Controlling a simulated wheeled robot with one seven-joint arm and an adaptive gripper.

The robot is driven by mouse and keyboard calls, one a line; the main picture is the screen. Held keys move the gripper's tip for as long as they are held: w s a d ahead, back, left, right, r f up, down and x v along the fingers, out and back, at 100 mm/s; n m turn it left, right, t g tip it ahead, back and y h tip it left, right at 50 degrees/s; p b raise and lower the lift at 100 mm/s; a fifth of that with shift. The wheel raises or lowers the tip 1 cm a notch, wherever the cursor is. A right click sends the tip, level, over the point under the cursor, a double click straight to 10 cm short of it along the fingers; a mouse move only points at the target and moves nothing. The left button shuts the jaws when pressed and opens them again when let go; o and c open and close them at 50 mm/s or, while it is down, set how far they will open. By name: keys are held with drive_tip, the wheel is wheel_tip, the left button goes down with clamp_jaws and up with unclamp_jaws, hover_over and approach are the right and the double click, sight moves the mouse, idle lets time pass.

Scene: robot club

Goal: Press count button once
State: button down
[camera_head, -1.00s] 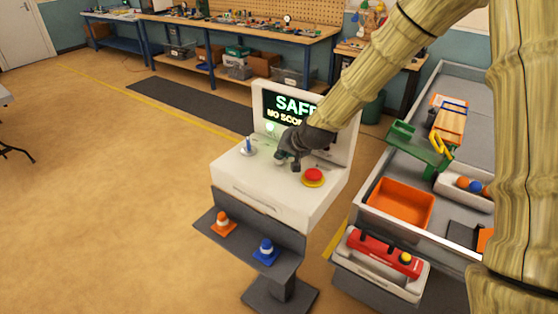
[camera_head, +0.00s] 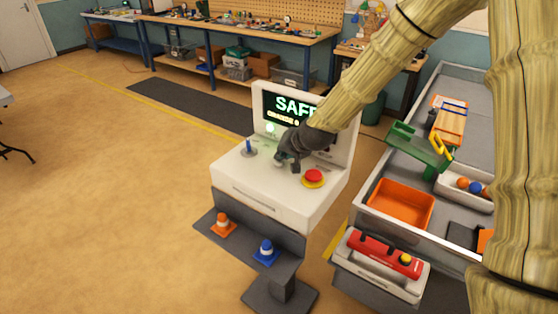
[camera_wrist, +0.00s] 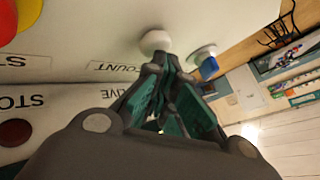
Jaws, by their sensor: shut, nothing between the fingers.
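The white count button (camera_wrist: 154,41) is a round knob beside a label reading COUNT in the wrist view, where the label appears upside down. My gripper (camera_wrist: 168,66) is shut and empty, with its fingertips right at the near edge of this button. I cannot tell whether they touch it. In the head view my gripper (camera_head: 287,163) is low over the middle of the white console's top (camera_head: 262,188) and largely hides the button. The console's screen (camera_head: 285,109) reads SAFE, with a lower line starting ORANGE 0; my arm hides its right part.
A red stop button (camera_head: 313,176) on a yellow ring sits right of my gripper, and a blue lever (camera_head: 249,148) stands to the left. A grey bench (camera_head: 462,100) is to the right.

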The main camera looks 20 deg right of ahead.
drive_tip(key=shift+r+p, duration=0.4)
drive_tip(key=shift+r, duration=0.35)
drive_tip(key=shift+r+p, duration=1.7)
drive_tip(key=shift+r, duration=0.8)
